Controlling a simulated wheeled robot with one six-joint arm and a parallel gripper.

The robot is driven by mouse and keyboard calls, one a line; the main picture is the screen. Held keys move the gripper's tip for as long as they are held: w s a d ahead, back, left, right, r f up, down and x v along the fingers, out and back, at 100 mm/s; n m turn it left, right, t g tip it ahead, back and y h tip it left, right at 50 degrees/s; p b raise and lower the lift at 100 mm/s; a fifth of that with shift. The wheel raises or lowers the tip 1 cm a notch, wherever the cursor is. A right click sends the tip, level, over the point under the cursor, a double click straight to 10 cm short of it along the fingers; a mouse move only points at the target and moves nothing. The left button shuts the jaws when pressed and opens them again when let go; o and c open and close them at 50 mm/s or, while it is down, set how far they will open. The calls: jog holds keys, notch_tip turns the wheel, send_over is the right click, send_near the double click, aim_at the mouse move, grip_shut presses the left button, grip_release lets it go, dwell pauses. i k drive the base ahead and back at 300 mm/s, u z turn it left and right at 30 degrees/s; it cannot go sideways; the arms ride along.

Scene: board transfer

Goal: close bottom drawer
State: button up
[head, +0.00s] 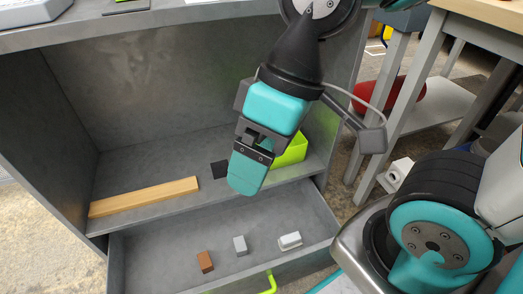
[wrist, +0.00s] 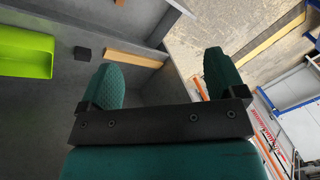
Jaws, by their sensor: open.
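The bottom drawer (head: 150,259) of the grey cabinet is pulled out in the head view. A brown block (head: 205,262), a grey block (head: 240,246) and a white block (head: 289,240) lie in it. A lime-green handle (head: 269,284) shows at its front, cut off by the lower picture edge. My gripper (head: 246,176) is above the rear part of the drawer, in front of the shelf, pointing down. In the wrist view my gripper (wrist: 160,82) has its teal fingers wide apart with nothing between them. The handle does not show in the wrist view.
The shelf above the drawer (head: 150,180) holds a wooden strip (head: 145,196), a small black block (head: 219,169) and a lime-green bin (head: 290,151), partly behind my gripper. A wooden-topped table (head: 490,12) stands at right, with a red object (head: 401,96) beneath it.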

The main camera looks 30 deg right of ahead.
aim_at(158, 257)
jog(key=z, duration=0.4)
jog(key=k, duration=0.25)
jog(key=z, duration=1.05)
jog(key=k, duration=1.05)
jog(key=u, duration=1.6)
